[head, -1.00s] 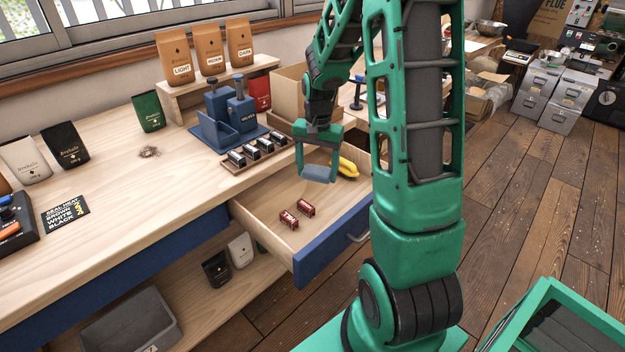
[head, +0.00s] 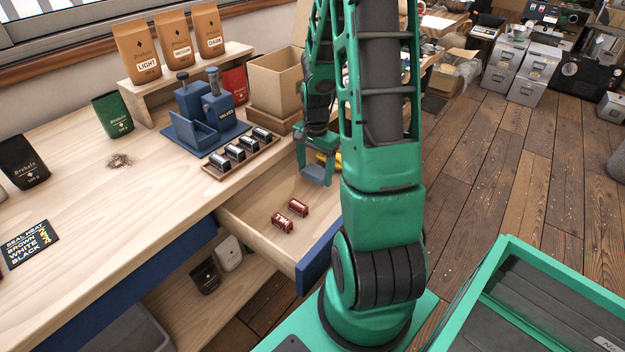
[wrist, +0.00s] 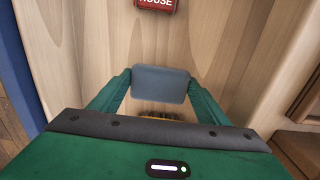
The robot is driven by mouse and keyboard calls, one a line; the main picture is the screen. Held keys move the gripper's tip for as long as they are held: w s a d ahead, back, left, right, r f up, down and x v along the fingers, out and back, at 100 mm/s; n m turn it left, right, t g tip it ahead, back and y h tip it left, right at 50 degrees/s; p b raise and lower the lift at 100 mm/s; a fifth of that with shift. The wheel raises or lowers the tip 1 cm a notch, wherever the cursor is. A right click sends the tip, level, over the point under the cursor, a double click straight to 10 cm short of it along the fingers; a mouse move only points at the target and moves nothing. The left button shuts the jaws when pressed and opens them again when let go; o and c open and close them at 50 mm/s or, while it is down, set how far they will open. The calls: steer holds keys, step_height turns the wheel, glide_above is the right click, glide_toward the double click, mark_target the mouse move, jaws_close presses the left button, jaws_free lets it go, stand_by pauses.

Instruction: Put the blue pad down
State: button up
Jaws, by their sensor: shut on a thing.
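My gripper (head: 315,172) is shut on the blue pad (head: 317,174), a flat grey-blue block. In the wrist view the pad (wrist: 161,84) sits between the two green fingers. The gripper holds it over the open wooden drawer (head: 250,212); I cannot tell its exact height above the drawer floor. Two red stamps (head: 282,222) lie in the drawer, and one reading HOUSE (wrist: 155,4) shows at the top of the wrist view. A yellow thing (head: 336,160) lies farther back in the drawer, partly hidden by my arm.
A tray of several black-and-silver rollers (head: 238,152) and a blue tool stand (head: 205,118) are on the bench. A cardboard box (head: 275,85) stands behind. The drawer floor left of the red stamps is clear. A green bin (head: 540,290) is at the lower right.

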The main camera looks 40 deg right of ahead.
mark_target(315, 172)
steer(key=shift+f, duration=1.8)
steer(key=shift+f, duration=0.1)
steer(key=o, duration=1)
steer(key=shift+s, duration=0.1)
